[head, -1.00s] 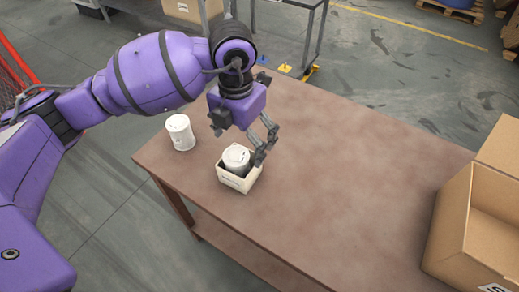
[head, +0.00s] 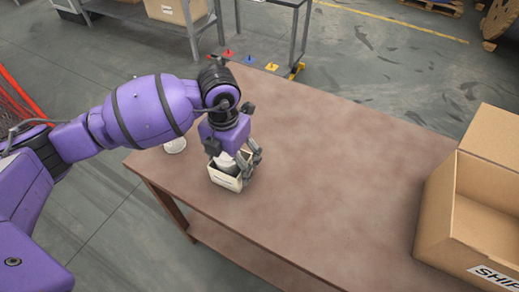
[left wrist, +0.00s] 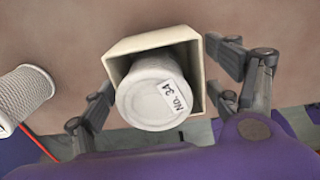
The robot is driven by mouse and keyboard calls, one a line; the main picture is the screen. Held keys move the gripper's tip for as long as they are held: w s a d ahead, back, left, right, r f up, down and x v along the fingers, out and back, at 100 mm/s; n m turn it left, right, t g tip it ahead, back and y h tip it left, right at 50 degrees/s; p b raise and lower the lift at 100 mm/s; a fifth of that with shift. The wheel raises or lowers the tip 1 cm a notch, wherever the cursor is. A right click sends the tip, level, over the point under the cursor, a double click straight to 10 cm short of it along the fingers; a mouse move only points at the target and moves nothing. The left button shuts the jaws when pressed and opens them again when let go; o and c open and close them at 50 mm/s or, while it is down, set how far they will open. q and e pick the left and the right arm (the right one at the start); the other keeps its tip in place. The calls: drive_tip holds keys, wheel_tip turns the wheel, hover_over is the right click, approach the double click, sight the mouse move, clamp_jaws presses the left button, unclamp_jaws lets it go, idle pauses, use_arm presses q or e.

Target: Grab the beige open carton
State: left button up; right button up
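The beige open carton (head: 232,183) stands upright on the brown table near its left end. It holds a white cylinder (head: 226,163), which in the left wrist view (left wrist: 150,100) carries a "NO. 3A" label. The carton's rim (left wrist: 150,40) shows around it in the left wrist view. My left gripper (head: 237,165) is low over the carton, pointing down. In the left wrist view its fingers (left wrist: 160,78) stand spread on either side of the carton, very close to its walls; firm contact cannot be made out. My right gripper is not in view.
A white spool (head: 174,146) stands left of the carton, partly hidden by my arm; it also shows in the left wrist view (left wrist: 24,92). A large open cardboard box (head: 440,215) sits at the table's right. The table's middle (head: 330,170) is clear.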

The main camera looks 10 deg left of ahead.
use_arm(q)
drive_tip(key=c, duration=0.8)
drive_tip(key=shift+r, duration=0.15)
